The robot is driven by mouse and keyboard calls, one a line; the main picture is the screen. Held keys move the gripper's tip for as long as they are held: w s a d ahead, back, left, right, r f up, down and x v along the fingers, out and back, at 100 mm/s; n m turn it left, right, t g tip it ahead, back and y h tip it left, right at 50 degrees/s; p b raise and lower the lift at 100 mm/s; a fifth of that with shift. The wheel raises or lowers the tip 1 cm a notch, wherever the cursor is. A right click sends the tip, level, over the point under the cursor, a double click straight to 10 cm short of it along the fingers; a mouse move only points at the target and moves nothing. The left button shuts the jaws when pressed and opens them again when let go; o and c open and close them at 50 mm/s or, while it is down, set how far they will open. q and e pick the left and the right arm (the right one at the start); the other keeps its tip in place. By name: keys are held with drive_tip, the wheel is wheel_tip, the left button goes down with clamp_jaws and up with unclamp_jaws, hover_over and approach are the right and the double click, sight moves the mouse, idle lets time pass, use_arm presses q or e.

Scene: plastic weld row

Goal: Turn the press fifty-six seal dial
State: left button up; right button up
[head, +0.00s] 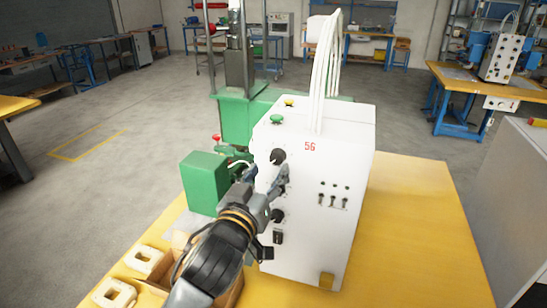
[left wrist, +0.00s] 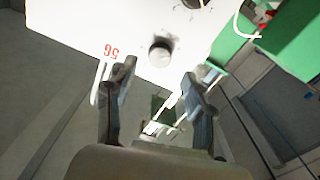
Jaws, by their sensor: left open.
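The white press box (head: 318,215) bears a red "56" (head: 310,146). It has an upper dark dial (head: 278,156) and a lower dark dial (head: 277,215) on its front; I cannot read which is the seal dial. My left gripper (head: 281,177) is in front of the box, just below the upper dial in the head view. In the left wrist view the open, empty fingers (left wrist: 163,78) point at the box, with a round dial (left wrist: 160,53) just beyond and between their tips. Contact is not visible. My right gripper is not in view.
The box stands on a yellow table (head: 420,230), clear to the right. A green press (head: 203,182) is left of the box. Small switches (head: 333,200) sit on the box front. An open carton and cream parts (head: 144,260) lie at the front left. White cables (head: 327,75) rise from the top.

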sight(276, 159)
use_arm(q)
drive_tip(key=shift+p+x, duration=0.4)
drive_tip(key=shift+x, duration=1.8)
clamp_jaws()
